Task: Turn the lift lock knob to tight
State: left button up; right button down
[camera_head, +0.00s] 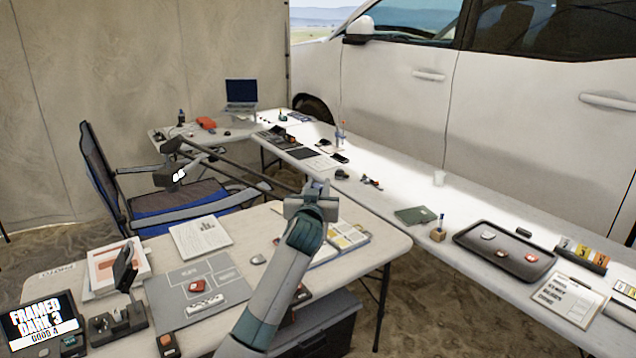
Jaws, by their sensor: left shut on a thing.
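A dark boom (238,163) slants over the near table, with a camera-like head (170,177) at its far left end. My left gripper (312,198) is at the boom's near right end, above the table's right part. It is shut on a small part there, which I take for the lift lock knob; the fingers and wrist mostly hide it. I cannot read the knob's turn or any tight mark. A display (42,318) at the lower left reads "FRAMED DARK 3 GOOD 4". My right gripper is out of view.
A grey mat (232,308) with a red piece and a scale bar lies on the near table (375,245). An open book (345,240) lies under my gripper. A blue chair (160,212) stands behind. The long table (385,190) holds a dark tray (468,240).

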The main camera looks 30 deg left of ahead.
pick_arm(q)
jog(key=shift+m+h, duration=0.3)
jog(key=shift+h, duration=0.1)
jog(key=o, duration=1.1)
jog(key=shift+c, duration=0.2)
jog(key=shift+s, duration=0.1)
jog(key=shift+v, duration=0.75)
jog(key=b+v, duration=0.5)
jog(key=v, duration=1)
jog(key=shift+s+f, duration=0.2)
jog(key=shift+s, duration=0.25)
